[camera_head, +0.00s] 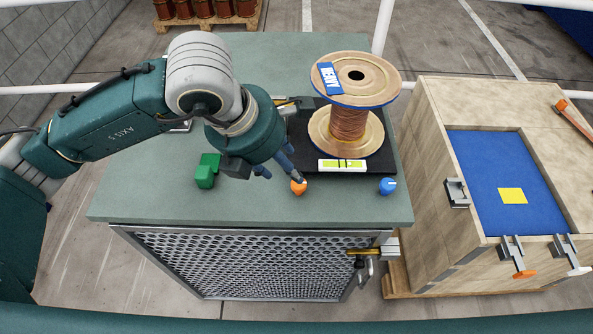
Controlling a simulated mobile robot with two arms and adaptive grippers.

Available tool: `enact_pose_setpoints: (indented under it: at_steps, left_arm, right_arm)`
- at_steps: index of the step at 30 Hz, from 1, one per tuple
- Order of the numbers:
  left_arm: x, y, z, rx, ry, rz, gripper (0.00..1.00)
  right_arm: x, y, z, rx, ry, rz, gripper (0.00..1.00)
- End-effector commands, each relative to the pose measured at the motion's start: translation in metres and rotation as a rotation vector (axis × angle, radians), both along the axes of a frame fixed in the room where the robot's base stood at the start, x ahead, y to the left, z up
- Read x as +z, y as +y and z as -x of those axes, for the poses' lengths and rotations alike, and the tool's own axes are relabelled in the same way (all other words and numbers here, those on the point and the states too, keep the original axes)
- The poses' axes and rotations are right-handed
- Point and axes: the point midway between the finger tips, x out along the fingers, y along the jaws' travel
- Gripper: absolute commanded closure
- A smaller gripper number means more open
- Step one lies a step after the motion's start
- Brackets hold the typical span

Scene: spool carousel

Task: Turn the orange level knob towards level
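The orange level knob (298,188) sits near the front edge of the green table, left of the spirit level. The level is a white bar with a yellow-green vial (342,165) at the front of a black base (378,160). Its bubble is too small to read surely. My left gripper (281,174) reaches down above and behind the orange knob, with its fingers apart. One fingertip is close to the knob; I cannot tell whether they touch. My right gripper is not in view.
A copper-wire spool (355,78) stands on the black base. A blue knob (387,186) is at its right front corner. A green block (206,170) lies left of the gripper. A wooden crate (432,200) with a blue inset stands right of the table (140,195).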

Motion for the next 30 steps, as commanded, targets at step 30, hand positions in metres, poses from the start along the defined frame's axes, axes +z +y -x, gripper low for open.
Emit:
enact_pose_setpoints:
  at_steps: [30]
  left_arm:
    - [-0.098,-0.027,-0.028,0.000,-0.002,-0.005,0.54]
  right_arm:
    - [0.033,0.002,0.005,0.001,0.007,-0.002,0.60]
